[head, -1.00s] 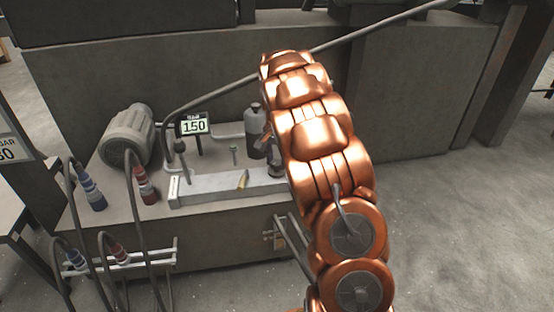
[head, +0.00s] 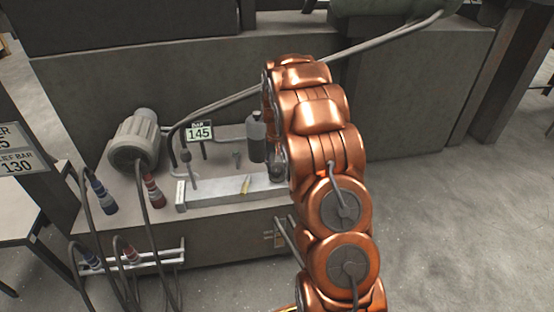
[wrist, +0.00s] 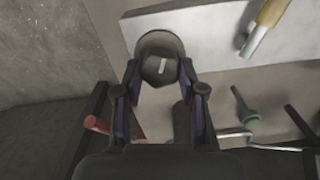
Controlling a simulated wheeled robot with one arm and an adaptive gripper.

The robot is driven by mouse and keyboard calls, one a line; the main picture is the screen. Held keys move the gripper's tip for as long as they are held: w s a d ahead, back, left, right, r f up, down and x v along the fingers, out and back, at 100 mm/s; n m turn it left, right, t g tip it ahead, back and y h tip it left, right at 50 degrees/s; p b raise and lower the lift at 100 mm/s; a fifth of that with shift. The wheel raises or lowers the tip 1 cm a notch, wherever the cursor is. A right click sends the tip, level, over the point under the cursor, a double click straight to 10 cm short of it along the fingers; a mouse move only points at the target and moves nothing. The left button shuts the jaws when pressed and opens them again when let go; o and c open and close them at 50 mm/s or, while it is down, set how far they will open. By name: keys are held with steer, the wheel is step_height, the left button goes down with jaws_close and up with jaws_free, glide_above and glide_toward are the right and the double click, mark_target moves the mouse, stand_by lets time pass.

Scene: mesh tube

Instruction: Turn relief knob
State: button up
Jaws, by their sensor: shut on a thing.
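The relief knob (wrist: 158,66) is a dark round knob with a short pale mark on its face, and it shows in the wrist view near the end of a pale metal block. The mark stands nearly upright in that view. My gripper (wrist: 160,82) has one finger on each side of the knob and is shut on it. In the head view my copper arm hides most of the gripper and knob. The display (head: 199,132) behind the block reads 145 BAR. A sign (head: 20,160) at the left edge, partly cut off, shows a relief value of 130.
A grey motor (head: 135,142), a dark bottle (head: 256,138) and hoses with red and blue couplings crowd the bench. A red part (wrist: 97,125) lies close to the left finger. Open floor is at right.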

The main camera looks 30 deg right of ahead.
mark_target(277, 168)
steer(key=shift+r+n+p, duration=0.1)
steer(key=shift+n+p, duration=0.4)
steer(key=shift+n, duration=0.1)
steer(key=o, duration=1.1)
steer(key=shift+o, duration=0.2)
step_height(277, 168, up, 12)
stand_by(0.5)
